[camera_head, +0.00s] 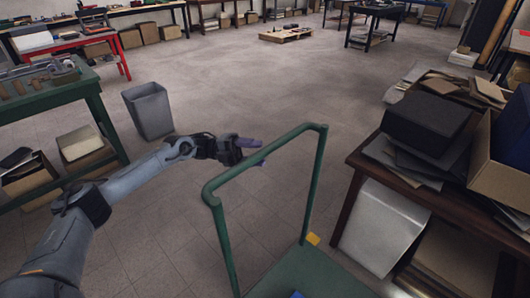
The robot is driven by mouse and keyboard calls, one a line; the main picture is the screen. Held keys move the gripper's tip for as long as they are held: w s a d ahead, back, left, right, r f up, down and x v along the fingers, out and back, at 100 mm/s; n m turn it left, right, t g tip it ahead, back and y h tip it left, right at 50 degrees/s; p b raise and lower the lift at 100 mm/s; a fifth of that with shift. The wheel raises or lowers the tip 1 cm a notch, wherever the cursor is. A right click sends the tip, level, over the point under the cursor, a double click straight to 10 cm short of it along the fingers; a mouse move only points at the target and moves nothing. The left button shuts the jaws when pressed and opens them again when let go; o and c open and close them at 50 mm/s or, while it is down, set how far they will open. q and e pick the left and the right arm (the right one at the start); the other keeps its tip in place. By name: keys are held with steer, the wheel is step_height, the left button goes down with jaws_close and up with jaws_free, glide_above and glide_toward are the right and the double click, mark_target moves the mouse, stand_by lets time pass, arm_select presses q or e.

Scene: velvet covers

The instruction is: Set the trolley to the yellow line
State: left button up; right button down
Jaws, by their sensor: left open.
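I cannot tell whether the fingers touch the bar. A small yellow patch (313,239) shows beside the foot of the handle's right post. I cannot tell whether it is part of the yellow line. My right gripper is not in view.
A brown table (354,158) with boxes and cardboard stands close on the trolley's right. A grey bin (149,110) and a green workbench (75,88) are at left. A wooden pallet (286,35) lies far back. The tiled floor between is clear.

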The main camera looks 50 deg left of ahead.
arm_select(q)
steer(key=v, duration=0.6)
steer(key=shift+a, duration=0.2)
steer(key=shift+s, duration=0.1)
